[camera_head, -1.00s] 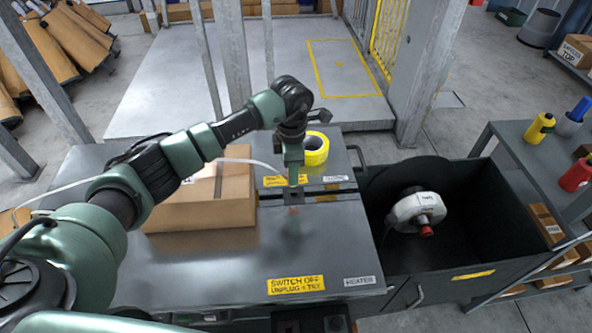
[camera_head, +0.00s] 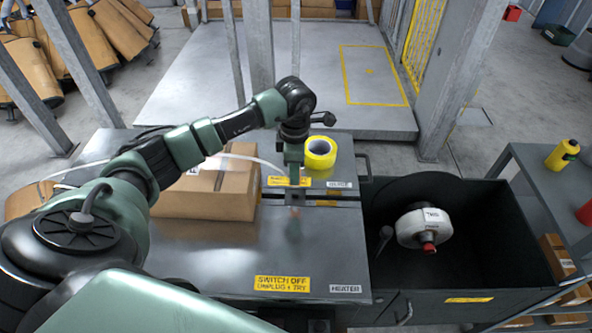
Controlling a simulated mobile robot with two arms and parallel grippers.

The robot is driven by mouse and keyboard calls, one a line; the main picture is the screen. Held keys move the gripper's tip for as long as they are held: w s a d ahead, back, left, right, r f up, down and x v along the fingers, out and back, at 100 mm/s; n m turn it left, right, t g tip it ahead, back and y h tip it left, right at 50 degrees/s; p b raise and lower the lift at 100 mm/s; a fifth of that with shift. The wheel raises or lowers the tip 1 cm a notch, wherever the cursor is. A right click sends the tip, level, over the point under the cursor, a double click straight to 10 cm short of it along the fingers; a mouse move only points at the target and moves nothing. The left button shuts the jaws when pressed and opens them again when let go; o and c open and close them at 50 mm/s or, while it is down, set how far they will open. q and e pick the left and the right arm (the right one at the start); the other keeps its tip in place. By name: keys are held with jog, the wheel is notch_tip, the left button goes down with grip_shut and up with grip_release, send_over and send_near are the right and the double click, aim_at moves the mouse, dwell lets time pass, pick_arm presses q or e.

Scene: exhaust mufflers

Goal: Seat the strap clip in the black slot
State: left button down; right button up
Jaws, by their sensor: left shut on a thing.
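My left gripper (camera_head: 294,183) points straight down over the seam across the dark metal table (camera_head: 225,270), between the two yellow-label areas. Its jaws are small and dark, shut on the strap clip, which the fingers hide. A white strap (camera_head: 240,157) runs from the left over the cardboard box to the gripper. A dark slot (camera_head: 326,203) shows in the seam just right of the gripper. I cannot tell whether the clip touches the table. My right gripper is not in view.
A cardboard box (camera_head: 208,192) stands just left of the gripper. A yellow tape roll (camera_head: 320,152) lies behind it to the right. A black bin (camera_head: 480,262) holding a white strapping reel (camera_head: 421,228) adjoins the table on the right. The table front is clear.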

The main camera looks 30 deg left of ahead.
pick_arm(q)
jog(key=shift+f+b, duration=0.4)
jog(key=shift+f, duration=0.35)
jog(key=shift+f+b, duration=0.55)
jog(key=shift+f, duration=0.3)
jog(key=shift+f+b, duration=0.75)
jog(key=shift+f, duration=0.45)
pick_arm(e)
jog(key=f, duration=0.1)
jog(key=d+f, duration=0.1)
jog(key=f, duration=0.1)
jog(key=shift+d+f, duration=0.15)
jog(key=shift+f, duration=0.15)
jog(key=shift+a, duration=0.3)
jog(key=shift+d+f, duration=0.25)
pick_arm(q)
jog(key=shift+s+a+f+b, duration=0.1)
jog(key=shift+a+f+b, duration=0.1)
jog(key=shift+f+b, duration=0.5)
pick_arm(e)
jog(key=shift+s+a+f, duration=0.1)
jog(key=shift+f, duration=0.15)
pick_arm(q)
jog(key=c, duration=1.1)
grip_release()
jog(key=shift+c, duration=0.2)
